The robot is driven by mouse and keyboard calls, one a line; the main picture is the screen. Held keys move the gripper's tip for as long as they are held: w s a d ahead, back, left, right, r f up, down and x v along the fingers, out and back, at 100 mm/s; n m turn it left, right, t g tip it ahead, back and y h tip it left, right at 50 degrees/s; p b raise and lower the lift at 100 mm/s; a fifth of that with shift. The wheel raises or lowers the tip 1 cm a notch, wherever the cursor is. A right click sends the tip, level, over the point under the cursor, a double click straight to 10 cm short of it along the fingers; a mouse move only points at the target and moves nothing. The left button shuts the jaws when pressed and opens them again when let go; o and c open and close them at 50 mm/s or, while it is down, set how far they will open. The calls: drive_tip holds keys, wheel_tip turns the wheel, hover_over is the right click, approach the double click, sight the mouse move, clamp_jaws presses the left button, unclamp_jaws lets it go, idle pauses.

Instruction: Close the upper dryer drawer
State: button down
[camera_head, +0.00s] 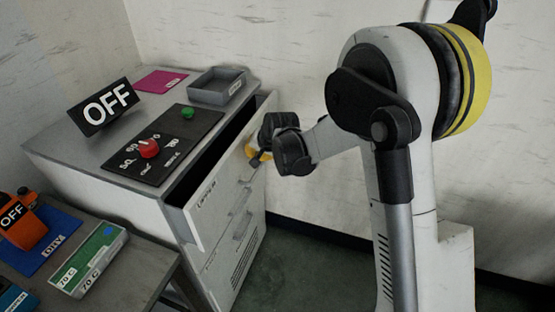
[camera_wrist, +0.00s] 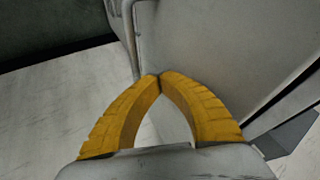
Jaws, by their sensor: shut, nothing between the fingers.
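The dryer is a grey cabinet (camera_head: 95,190) at the left in the head view. Its upper drawer (camera_head: 208,203) stands partly open, with a dark gap behind its front panel. My gripper (camera_head: 250,153) is at the far end of this panel, near its top edge. In the wrist view the yellow fingers of my gripper (camera_wrist: 160,76) meet at the tips, with nothing between them. The tips are at or very near a grey panel (camera_wrist: 210,50); I cannot tell whether they touch. A bar handle (camera_wrist: 128,35) shows just left of them.
On the dryer top are an OFF sign (camera_head: 104,106), a control panel with a red knob (camera_head: 149,148), a grey tray (camera_head: 217,86) and a pink sheet (camera_head: 160,80). A side table at lower left holds a white-green box (camera_head: 90,262).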

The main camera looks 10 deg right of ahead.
drive_tip(key=w+a, duration=0.1)
drive_tip(key=a, duration=0.1)
drive_tip(key=w+a, duration=0.1)
drive_tip(key=a, duration=0.1)
drive_tip(key=w+a, duration=0.1)
drive_tip(key=a, duration=0.1)
drive_tip(key=shift+w, duration=0.25)
